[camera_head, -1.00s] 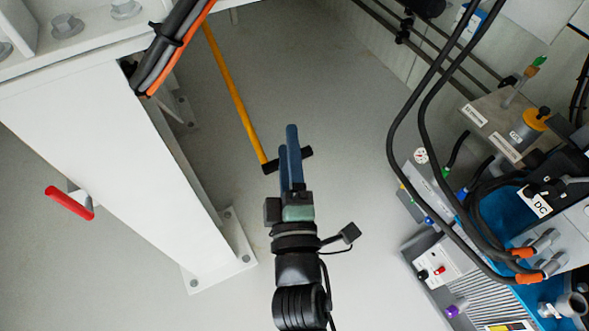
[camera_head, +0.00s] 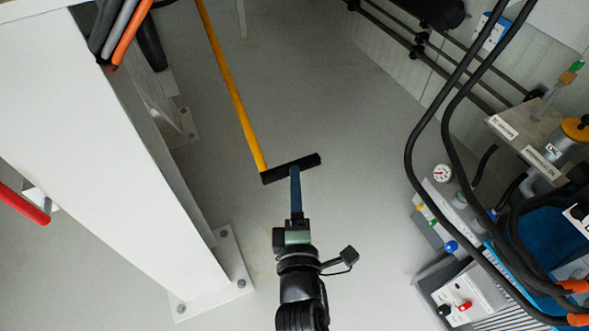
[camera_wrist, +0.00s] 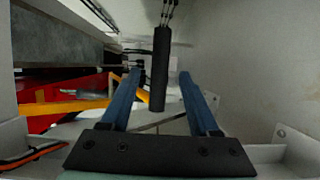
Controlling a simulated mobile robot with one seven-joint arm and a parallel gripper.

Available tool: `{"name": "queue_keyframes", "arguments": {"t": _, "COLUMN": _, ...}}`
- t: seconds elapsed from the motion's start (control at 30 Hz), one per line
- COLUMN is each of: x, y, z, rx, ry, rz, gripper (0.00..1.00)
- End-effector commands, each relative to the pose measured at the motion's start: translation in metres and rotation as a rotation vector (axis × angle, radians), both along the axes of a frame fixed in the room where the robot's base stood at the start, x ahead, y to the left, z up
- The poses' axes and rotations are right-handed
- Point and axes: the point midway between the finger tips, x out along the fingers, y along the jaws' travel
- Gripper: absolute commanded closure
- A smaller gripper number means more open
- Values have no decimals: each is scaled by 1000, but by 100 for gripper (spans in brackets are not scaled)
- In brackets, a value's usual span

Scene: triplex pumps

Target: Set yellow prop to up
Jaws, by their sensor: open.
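The yellow prop (camera_head: 232,92) is a long thin yellow rod with a black crossbar handle (camera_head: 277,174) at its near end. It slants from the top of the head view down to the middle. My gripper (camera_head: 296,176) has blue fingers and reaches up to the handle. In the wrist view the black handle (camera_wrist: 160,60) stands upright in the picture between the two spread blue fingers (camera_wrist: 160,76), with a visible gap on both sides. Yellow parts (camera_wrist: 65,107) show behind the left finger. In the head view the fingers overlap and look like one.
A white steel frame (camera_head: 90,150) with a bolted foot stands at the left, with a red handle (camera_head: 22,205) beside it. At the right are black hoses (camera_head: 412,140), a gauge (camera_head: 442,173) and pump equipment. Grey floor lies open between them.

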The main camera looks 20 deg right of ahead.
Motion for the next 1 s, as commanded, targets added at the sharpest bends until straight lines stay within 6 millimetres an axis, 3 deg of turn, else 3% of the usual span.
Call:
{"name": "queue_keyframes", "arguments": {"t": 0.1, "x": 20, "y": -7, "z": -2, "rx": -1, "ry": -3, "rz": 1, "gripper": 38}}
{"name": "queue_keyframes", "arguments": {"t": 0.3, "x": 41, "y": -15, "z": -2, "rx": 0, "ry": -2, "rz": 0, "gripper": 38}}
{"name": "queue_keyframes", "arguments": {"t": 0.73, "x": 49, "y": -19, "z": -1, "rx": 0, "ry": 1, "rz": -1, "gripper": 38}}
{"name": "queue_keyframes", "arguments": {"t": 1.0, "x": 48, "y": -18, "z": -1, "rx": 0, "ry": 0, "rz": -1, "gripper": 85}}
